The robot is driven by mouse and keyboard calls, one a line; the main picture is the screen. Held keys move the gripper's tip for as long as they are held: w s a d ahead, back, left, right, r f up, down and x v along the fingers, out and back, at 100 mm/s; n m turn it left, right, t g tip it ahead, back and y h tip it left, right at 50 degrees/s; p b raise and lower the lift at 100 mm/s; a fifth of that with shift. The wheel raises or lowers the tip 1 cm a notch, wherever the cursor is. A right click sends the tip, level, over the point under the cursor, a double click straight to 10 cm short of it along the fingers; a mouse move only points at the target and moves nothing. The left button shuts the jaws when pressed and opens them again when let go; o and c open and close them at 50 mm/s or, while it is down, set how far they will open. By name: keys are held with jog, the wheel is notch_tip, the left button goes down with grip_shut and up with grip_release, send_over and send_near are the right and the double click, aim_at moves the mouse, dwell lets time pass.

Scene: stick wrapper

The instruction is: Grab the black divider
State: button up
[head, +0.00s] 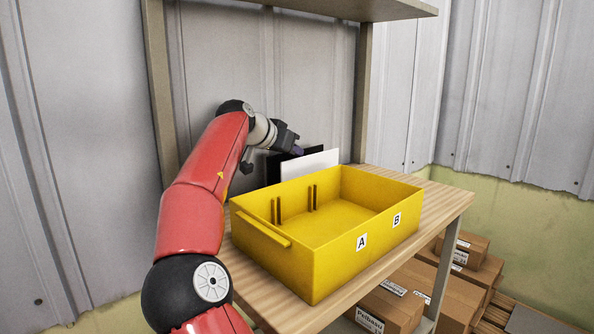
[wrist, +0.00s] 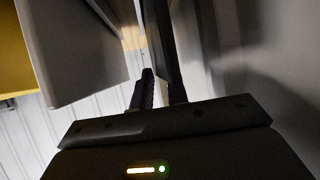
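The black divider (head: 273,172) stands upright behind the yellow bin, partly hidden by the white divider (head: 318,168) and my arm. In the wrist view the black divider (wrist: 160,40) is a dark panel seen nearly edge-on, reaching down to my fingers. My gripper (head: 298,151) is at the top of the dividers. In the wrist view the fingers of my gripper (wrist: 162,88) are close together at the dark panel's near edge. I cannot tell whether they press on it. The white divider (wrist: 75,50) is to the left, apart from the fingers.
The yellow bin (head: 320,265), marked A and B, stands empty on the wooden table (head: 455,200), with slots on its inner wall. A shelf (head: 350,8) hangs above. A metal wall is close behind. Cardboard boxes (head: 385,310) sit below.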

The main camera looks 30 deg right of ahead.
grip_shut()
jog(key=shift+r, duration=0.15)
